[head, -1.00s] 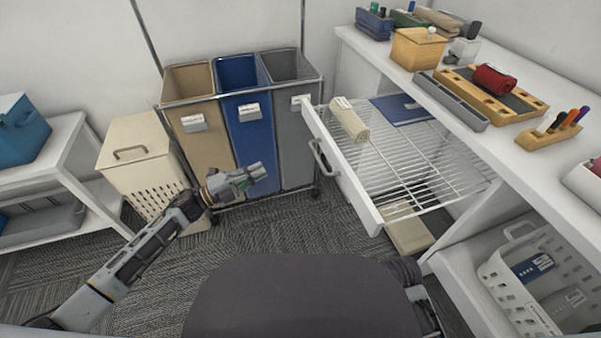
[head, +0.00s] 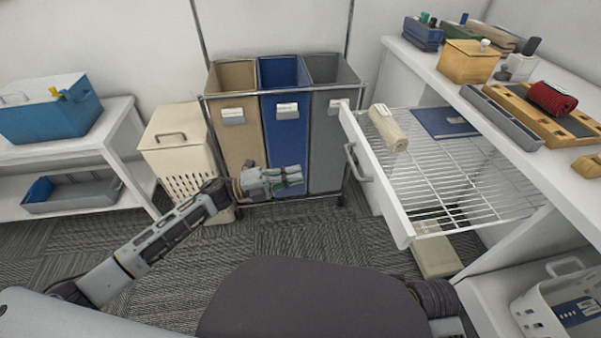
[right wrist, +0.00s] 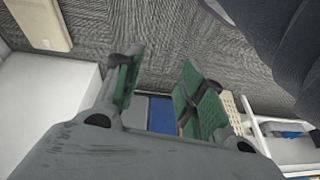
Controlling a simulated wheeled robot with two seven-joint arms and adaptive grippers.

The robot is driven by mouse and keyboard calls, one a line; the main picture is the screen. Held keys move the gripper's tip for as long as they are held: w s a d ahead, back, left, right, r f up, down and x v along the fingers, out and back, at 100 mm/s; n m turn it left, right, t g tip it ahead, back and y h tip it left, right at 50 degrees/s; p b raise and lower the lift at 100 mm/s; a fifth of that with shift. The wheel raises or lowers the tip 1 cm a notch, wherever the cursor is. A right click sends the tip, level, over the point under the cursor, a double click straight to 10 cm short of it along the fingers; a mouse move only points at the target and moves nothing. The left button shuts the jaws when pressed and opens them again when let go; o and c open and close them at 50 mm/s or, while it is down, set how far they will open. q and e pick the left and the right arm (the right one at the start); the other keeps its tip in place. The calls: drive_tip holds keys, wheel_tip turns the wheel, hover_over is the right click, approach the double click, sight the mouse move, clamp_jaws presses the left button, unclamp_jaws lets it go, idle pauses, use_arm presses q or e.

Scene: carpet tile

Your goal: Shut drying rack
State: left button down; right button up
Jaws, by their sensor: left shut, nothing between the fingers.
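The drying rack (head: 455,196) is a white wire shelf with a white front panel (head: 378,175) and a grey handle (head: 356,163). It is pulled out from under the counter on the right. A rolled beige towel (head: 388,128) and a flat blue item (head: 445,122) lie on its wires. My left gripper (head: 292,177) is shut and empty, left of the handle and apart from it, in front of the sorting bins. My right gripper (right wrist: 160,95) shows in the right wrist view, its green-padded fingers spread apart with nothing between them, above the carpet.
Tan, blue and grey bins (head: 285,125) stand in a wheeled frame at the back, close to the rack. A cream hamper (head: 180,150) and a white shelf (head: 110,130) are at left. A beige box (head: 437,255) lies on the floor under the rack. Carpet before the bins is clear.

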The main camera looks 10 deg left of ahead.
use_arm(q)
drive_tip(key=b+x, duration=0.2)
drive_tip(key=x, duration=1.1)
use_arm(e)
drive_tip(key=shift+t+y, duration=0.3)
drive_tip(key=shift+y, duration=0.1)
drive_tip(key=f, duration=0.1)
drive_tip(key=a+f, duration=0.1)
drive_tip(key=f, duration=0.3)
drive_tip(key=shift+w+a+f, duration=0.2)
drive_tip(key=shift+a, duration=0.1)
use_arm(q)
drive_tip(key=shift+w, duration=0.1)
use_arm(e)
drive_tip(key=shift+w+r, duration=0.1)
